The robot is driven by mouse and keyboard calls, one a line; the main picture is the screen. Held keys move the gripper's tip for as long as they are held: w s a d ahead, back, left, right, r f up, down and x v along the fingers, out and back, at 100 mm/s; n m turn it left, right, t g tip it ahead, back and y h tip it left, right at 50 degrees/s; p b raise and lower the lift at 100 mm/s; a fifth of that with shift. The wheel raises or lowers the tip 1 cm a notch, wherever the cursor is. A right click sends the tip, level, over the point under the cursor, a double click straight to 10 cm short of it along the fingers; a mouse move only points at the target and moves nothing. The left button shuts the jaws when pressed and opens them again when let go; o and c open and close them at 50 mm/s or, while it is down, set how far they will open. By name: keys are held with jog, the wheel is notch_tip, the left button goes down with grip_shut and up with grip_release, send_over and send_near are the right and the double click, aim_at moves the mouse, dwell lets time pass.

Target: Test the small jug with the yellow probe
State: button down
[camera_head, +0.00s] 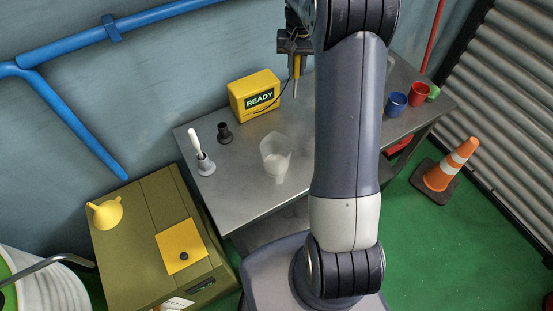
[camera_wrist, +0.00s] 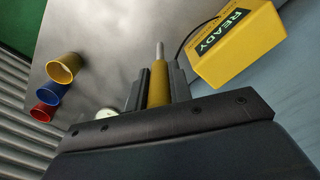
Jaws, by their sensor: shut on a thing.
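My gripper (camera_head: 297,62) is shut on the yellow probe (camera_head: 297,67) above the back of the metal table. In the wrist view the probe (camera_wrist: 158,82) sits between the fingers, with its pale metal tip sticking out beyond them. A translucent jug (camera_head: 275,154) stands upright near the table's front edge, in front of and left of the gripper, apart from the probe. The yellow tester box (camera_head: 254,96) reads READY and has a dark cable. Another pale, translucent thing (camera_head: 390,64) is mostly hidden behind my arm; I cannot tell what it is.
A white-handled brush in a grey holder (camera_head: 204,163) and a small black piece (camera_head: 224,133) stand at the table's left. Blue (camera_head: 396,104) and red (camera_head: 419,94) cups stand right; a yellow cup (camera_wrist: 63,67) shows in the wrist view. An olive cabinet (camera_head: 130,245) stands front left.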

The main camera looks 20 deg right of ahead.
dwell(0.3)
jog(key=s+a+r, duration=0.4)
jog(key=s+a, duration=0.3)
jog(key=s, duration=0.1)
jog(key=r, duration=0.1)
send_over(276, 141)
jog(key=s+a, duration=0.1)
jog(key=s, duration=0.3)
jog(key=shift+s+a+f+b, duration=0.1)
jog(key=shift+f+b, duration=2.55)
jog(key=shift+f, duration=1.1)
jog(key=shift+a+f+b, duration=0.1)
jog(key=shift+f+b, duration=2.5)
jog(key=shift+f, duration=1.15)
notch_tip(276, 141, up, 14)
jog(key=p, duration=1.2)
